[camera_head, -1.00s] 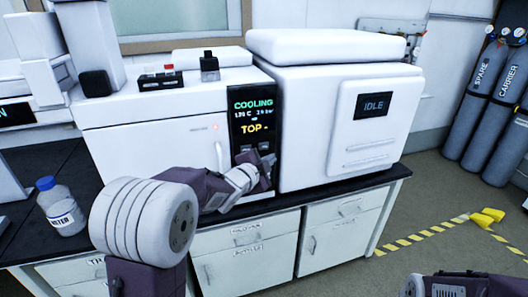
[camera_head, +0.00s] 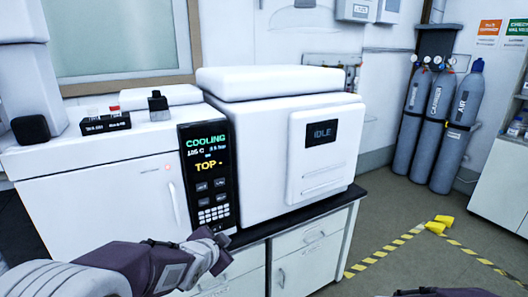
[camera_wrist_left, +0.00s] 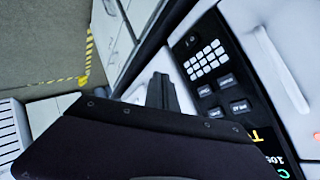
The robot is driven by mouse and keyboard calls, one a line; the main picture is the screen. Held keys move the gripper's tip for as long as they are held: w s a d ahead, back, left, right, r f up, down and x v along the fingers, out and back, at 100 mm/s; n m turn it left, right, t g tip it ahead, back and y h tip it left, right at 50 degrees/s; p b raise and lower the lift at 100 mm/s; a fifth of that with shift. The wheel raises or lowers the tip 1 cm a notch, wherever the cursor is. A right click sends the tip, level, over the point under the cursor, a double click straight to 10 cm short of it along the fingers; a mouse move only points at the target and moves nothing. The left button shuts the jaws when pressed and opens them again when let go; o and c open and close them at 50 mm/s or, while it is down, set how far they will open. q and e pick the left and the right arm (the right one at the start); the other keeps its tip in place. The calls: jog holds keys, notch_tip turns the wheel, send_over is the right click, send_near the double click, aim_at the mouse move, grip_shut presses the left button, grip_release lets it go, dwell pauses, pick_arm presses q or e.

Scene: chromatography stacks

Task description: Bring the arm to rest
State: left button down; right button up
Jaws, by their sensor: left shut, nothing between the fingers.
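My left arm comes in from the lower left in the head view. Its gripper (camera_head: 214,252) is shut and empty, just below the keypad of the black control panel (camera_head: 208,178) on the white oven unit (camera_head: 95,185). In the left wrist view, the shut fingers (camera_wrist_left: 162,92) show beside the panel's keypad (camera_wrist_left: 204,62), apart from the keys as far as I can tell. The panel reads COOLING and TOP. The white instrument (camera_head: 285,160) to its right shows IDLE. Only a sliver of my right arm shows at the bottom right; its gripper is out of view.
The black bench top (camera_head: 345,198) and white cabinets (camera_head: 308,250) lie below the instruments. Gas cylinders (camera_head: 437,120) stand at the back right. The floor right of the bench is open.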

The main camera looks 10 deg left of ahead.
pick_arm(q)
jog(key=s+f+n+g, duration=0.5)
jog(key=s+f, duration=0.2)
jog(key=s, duration=0.4)
jog(key=s+f+n+g, duration=0.5)
jog(key=s+f, duration=0.2)
jog(key=s, duration=0.5)
notch_tip(320, 180, up, 13)
jog(key=p, duration=1.2)
jog(key=shift+w+a+y, duration=0.4)
jog(key=shift+w+a, duration=0.05)
